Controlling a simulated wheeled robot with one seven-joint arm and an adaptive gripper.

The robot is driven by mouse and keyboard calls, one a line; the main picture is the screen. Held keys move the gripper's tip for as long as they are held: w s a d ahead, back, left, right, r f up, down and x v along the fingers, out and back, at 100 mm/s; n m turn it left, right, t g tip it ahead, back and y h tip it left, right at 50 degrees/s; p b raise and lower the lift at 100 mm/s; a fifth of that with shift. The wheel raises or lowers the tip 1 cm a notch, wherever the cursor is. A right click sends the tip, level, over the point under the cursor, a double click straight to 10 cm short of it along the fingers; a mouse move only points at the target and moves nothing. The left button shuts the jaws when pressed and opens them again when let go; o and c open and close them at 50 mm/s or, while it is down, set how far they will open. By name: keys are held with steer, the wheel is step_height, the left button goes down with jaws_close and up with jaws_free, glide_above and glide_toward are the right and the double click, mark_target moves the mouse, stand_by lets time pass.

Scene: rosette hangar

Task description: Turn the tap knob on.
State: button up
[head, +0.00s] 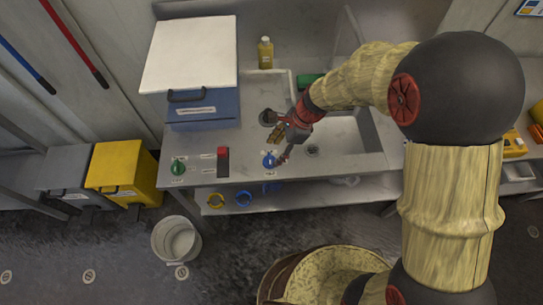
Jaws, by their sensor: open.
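A blue knob (269,160) sits on the front part of the steel counter, with a small label below it that is too small to read. A green knob (178,167) sits farther left on the same counter. I cannot tell from the labels which knob is the tap's. My gripper (276,143) is open and empty, at the left edge of the sink basin (342,135). Its lower finger is close beside the blue knob; I cannot tell whether they touch. The tap spout is hard to make out behind my arm.
A red switch (222,160) stands between the knobs. A blue box with a white lid (190,55) fills the counter's left back. A yellow bottle (265,53) stands behind the sink. A yellow bin (118,167) and a white bucket (177,240) stand on the floor.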

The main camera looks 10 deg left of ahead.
mark_target(270, 159)
steer(key=shift+b+x, duration=0.45)
steer(key=shift+x, duration=1.85)
steer(key=c, duration=1.1)
steer(key=shift+c, duration=0.3)
